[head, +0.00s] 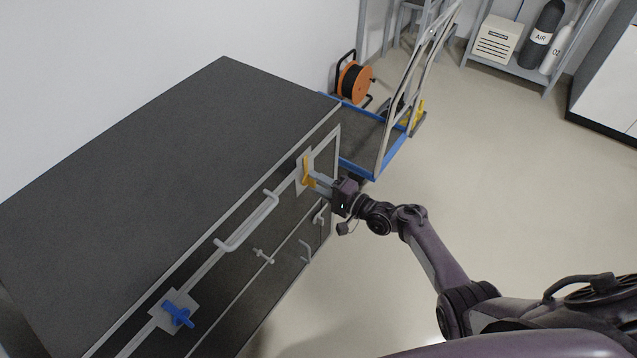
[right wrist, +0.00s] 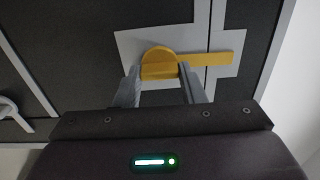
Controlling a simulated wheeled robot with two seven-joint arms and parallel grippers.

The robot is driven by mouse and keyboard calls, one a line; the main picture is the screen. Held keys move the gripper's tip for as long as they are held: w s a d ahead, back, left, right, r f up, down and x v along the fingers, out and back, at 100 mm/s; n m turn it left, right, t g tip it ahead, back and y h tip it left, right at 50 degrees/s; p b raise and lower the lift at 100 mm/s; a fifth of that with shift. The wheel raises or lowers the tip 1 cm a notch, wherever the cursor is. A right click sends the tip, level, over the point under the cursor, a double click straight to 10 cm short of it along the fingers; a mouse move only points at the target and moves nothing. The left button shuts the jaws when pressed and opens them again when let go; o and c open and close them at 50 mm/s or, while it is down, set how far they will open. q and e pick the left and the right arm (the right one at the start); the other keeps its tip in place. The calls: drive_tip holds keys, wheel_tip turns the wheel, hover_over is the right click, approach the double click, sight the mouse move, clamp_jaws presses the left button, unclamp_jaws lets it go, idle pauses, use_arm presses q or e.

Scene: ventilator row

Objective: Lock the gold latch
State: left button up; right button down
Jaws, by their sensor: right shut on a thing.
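The gold latch (head: 308,171) is on a light plate at the far end of the cabinet front in the head view. In the right wrist view the gold latch (right wrist: 160,64) shows a rounded knob and a bar reaching right across the dark gap onto a second plate piece. My right gripper (head: 314,179) is at the latch, and in the right wrist view its two fingers (right wrist: 160,78) are on either side of the knob, shut on it. My left gripper is not in view.
A blue latch (head: 178,314) sits on another plate at the near end of the cabinet (head: 160,150). A long grey handle (head: 247,222) lies between the latches. A blue cart (head: 362,145) and an orange cable reel (head: 355,80) stand beyond the cabinet. The floor at right is mostly clear.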

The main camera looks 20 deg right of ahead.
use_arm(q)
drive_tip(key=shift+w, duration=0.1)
use_arm(e)
drive_tip(key=c, duration=0.9)
unclamp_jaws()
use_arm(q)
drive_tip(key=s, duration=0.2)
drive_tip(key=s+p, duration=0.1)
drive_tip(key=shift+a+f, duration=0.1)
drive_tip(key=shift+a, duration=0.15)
use_arm(e)
drive_tip(key=v, duration=0.8)
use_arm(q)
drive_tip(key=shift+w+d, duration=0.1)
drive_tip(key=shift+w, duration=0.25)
use_arm(e)
drive_tip(key=shift+w, duration=0.1)
